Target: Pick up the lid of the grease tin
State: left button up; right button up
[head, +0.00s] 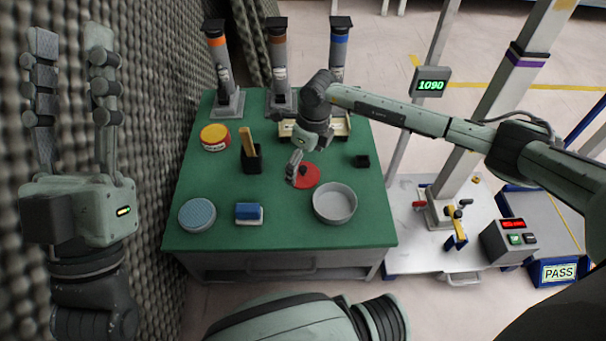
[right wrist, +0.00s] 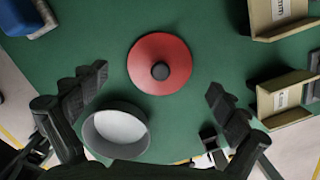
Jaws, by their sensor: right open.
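A red round lid (head: 305,176) with a dark knob lies flat on the green table. It shows in the right wrist view as a red disc (right wrist: 147,58), with its black knob at the centre. A grey open round tin (head: 335,204) stands beside it; the tin (right wrist: 115,130) shows low between my fingers in the right wrist view. My right gripper (head: 306,163) is open and empty above the lid, its fingers (right wrist: 153,87) spread wide and apart from the knob. My left gripper (head: 73,38) is open and empty, raised at the left by the foam wall.
On the green table (head: 285,238) stand a yellow-and-red tin (head: 215,137), a black holder (head: 251,160), a round blue-topped container (head: 197,214), a blue block (head: 249,213) and a small black box (head: 362,161). Cream bins (head: 339,125) and three columns stand at the back.

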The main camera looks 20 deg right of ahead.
notch_tip(320, 180, down, 2)
jog(key=shift+w+a+f, duration=0.1)
jog(key=shift+w, duration=0.05)
grip_shut()
dwell(0.7)
